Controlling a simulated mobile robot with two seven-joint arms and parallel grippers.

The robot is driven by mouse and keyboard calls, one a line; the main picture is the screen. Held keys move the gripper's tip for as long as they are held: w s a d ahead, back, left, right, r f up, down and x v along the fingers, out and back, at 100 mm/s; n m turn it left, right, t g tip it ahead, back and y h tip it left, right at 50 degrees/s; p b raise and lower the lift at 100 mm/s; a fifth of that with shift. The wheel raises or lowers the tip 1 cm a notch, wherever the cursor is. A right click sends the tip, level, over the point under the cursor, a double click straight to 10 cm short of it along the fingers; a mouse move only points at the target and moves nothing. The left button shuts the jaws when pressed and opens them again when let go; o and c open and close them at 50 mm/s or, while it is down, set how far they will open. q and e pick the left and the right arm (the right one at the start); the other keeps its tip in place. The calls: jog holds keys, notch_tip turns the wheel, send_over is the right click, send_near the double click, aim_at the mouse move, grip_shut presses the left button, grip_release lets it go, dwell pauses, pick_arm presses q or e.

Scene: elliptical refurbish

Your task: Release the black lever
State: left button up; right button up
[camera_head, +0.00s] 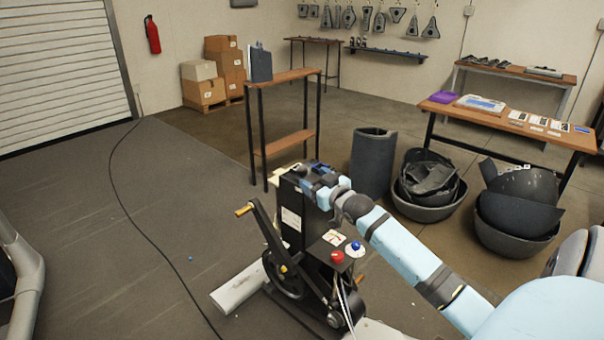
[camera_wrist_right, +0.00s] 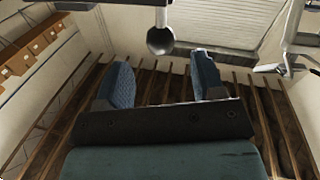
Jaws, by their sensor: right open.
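A black machine (camera_head: 292,215) stands on the floor in the middle of the head view, with a black crank arm (camera_head: 266,235) ending in a wooden grip on its left side. A red button and a blue button sit on its small panel (camera_head: 336,246). My right gripper (camera_head: 312,178) is at the top of the machine. In the right wrist view its two blue fingers (camera_wrist_right: 163,78) are open and apart, with nothing between them. A dark round knob on a rod (camera_wrist_right: 160,38) shows beyond the fingertips; I cannot tell whether it is the black lever. My left gripper is out of view.
A narrow wooden-topped table (camera_head: 290,75) stands behind the machine. A dark cylinder (camera_head: 373,165) and bins of dark parts (camera_head: 427,208) stand to the right. A black cable (camera_head: 118,190) crosses the floor at left. The floor left of the machine is mostly clear.

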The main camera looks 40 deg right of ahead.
aim_at(306, 174)
jog(key=w, duration=0.6)
jog(key=shift+w+d, duration=0.2)
jog(key=shift+d, duration=0.15)
